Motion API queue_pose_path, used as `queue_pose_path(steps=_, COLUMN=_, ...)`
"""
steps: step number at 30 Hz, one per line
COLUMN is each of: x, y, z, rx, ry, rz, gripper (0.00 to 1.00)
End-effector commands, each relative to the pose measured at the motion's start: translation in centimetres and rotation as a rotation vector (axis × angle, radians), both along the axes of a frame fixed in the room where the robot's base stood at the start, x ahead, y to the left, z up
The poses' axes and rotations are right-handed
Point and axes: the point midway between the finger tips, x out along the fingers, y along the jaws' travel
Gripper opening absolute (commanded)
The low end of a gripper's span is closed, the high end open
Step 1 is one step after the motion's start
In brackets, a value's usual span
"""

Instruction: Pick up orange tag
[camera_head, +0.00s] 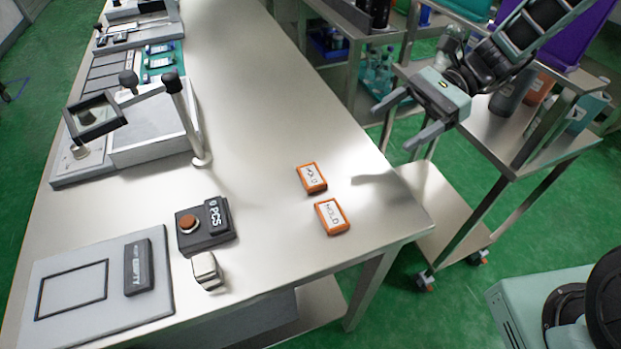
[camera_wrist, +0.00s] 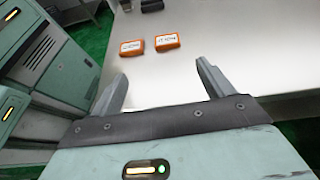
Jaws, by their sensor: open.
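Two orange tags with white labels reading HOLD lie flat on the steel table, near its right edge in the head view. One orange tag (camera_head: 311,177) lies a little farther back, and the other orange tag (camera_head: 332,216) lies nearer the front corner. They are apart, with a small gap. In the wrist view the tags show side by side (camera_wrist: 132,48) (camera_wrist: 167,43), beyond the fingertips. My gripper (camera_head: 393,123) is open and empty, raised to the right of the tags. In the wrist view its two fingers (camera_wrist: 162,80) stand wide apart with bare table between them.
The steel table (camera_head: 270,120) is clear around the tags. A black box with an orange button (camera_head: 190,224), a small metal block (camera_head: 207,271) and a grey mat (camera_head: 70,318) lie at left. A magnifier (camera_head: 97,114) stands farther back. A shelved cart (camera_head: 520,140) holds bottles at right.

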Motion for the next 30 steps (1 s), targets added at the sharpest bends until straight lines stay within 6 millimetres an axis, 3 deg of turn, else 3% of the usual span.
queue_pose_path(steps=5, x=0.6, y=0.4, z=-0.8, rx=0.031, ry=0.039, rz=-0.053, gripper=0.8)
queue_pose_path(steps=18, x=-1.8, y=8.2, z=-4.1, rx=0.027, ry=0.036, rz=-0.049, gripper=0.8)
queue_pose_path(steps=30, x=-2.8, y=11.5, z=-5.8, rx=0.027, ry=0.037, rz=-0.048, gripper=0.8)
